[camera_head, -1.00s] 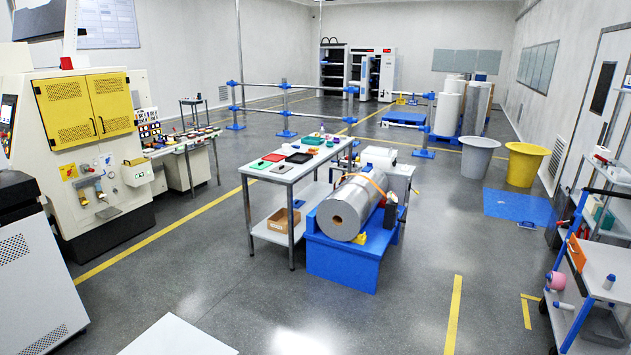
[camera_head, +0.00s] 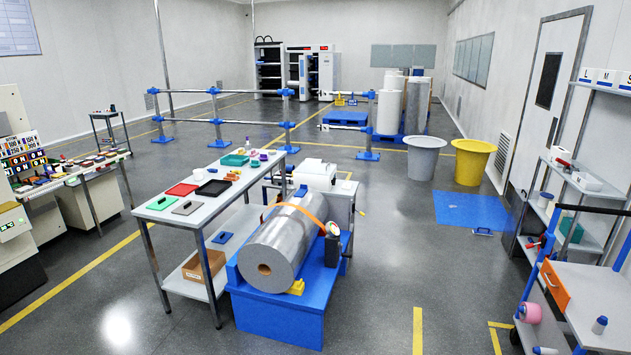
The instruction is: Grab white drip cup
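I cannot pick out a white drip cup with certainty. A long white table (camera_head: 176,216) left of centre holds several small items. Among them are a green tray (camera_head: 164,202), a red tray (camera_head: 182,189), a black tray (camera_head: 213,188) and a teal bin (camera_head: 235,160). Some small pale items there are too small to name. A small white and blue bottle (camera_head: 599,325) stands on the cart at the lower right. Neither of my grippers is in view.
A large silver roll (camera_head: 281,246) lies on a blue stand (camera_head: 280,317) against the table's right side. A cart with shelves (camera_head: 602,338) stands at the right. Grey (camera_head: 422,160) and yellow (camera_head: 472,164) bins stand farther back. The floor (camera_head: 400,260) between roll and cart is clear.

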